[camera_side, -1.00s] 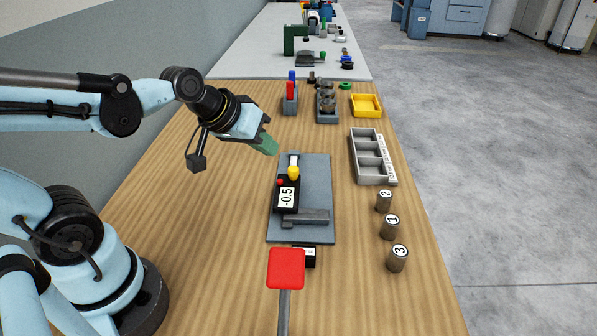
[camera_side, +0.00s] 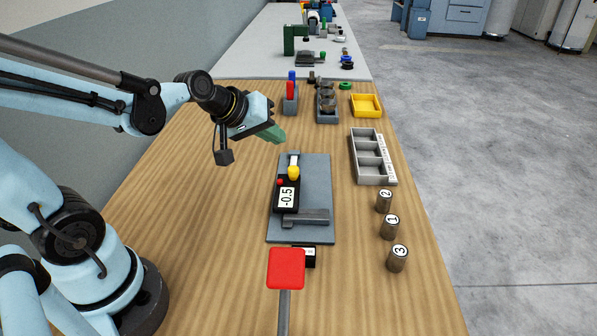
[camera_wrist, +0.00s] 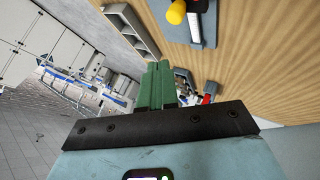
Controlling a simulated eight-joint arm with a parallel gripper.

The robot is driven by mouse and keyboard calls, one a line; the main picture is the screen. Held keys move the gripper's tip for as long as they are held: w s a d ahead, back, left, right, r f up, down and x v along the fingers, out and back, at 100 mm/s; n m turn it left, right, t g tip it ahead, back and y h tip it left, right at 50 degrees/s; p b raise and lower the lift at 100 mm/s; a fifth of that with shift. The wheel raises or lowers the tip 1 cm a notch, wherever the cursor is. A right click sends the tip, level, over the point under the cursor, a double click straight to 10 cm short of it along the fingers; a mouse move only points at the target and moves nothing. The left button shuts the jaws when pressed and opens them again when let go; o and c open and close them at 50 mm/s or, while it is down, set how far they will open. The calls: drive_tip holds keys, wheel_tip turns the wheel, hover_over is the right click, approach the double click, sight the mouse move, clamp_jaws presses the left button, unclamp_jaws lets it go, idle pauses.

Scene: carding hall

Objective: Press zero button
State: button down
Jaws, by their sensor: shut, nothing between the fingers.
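A black measuring device (camera_side: 288,198) with a white display reading -0.5 lies on a grey plate (camera_side: 317,180). A small red button (camera_side: 280,182) sits at the display's upper left corner, and a yellow knob (camera_side: 293,172) is just above it. No label tells which one is the zero button. My gripper (camera_side: 275,136) is shut and empty, with green fingers, in the air beyond the plate's far left corner, apart from the device. In the wrist view my gripper (camera_wrist: 158,84) points away from the yellow knob (camera_wrist: 176,12), which shows at the top edge.
A grey compartment tray (camera_side: 353,160) and several numbered weights (camera_side: 389,227) stand right of the plate. A yellow tray (camera_side: 367,105) and a holder with red and blue pieces (camera_side: 290,100) are at the back. A red square on a post (camera_side: 286,268) stands in front. The left tabletop is clear.

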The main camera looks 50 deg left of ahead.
approach(289, 177)
drive_tip(key=shift+w+r+x, duration=0.1)
drive_tip(key=shift+x, duration=0.65)
drive_tip(key=shift+w+r+x, duration=0.15)
drive_tip(key=shift+x, duration=0.55)
drive_tip(key=shift+w+r+x, duration=0.1)
drive_tip(key=shift+x, duration=0.65)
drive_tip(key=shift+a+f, duration=0.1)
drive_tip(key=shift+a, duration=0.05)
idle(0.4)
drive_tip(key=shift+f, duration=0.35)
drive_tip(key=shift+f, duration=0.4)
idle(0.6)
drive_tip(key=shift+r, duration=0.85)
drive_tip(key=shift+r, duration=2.5)
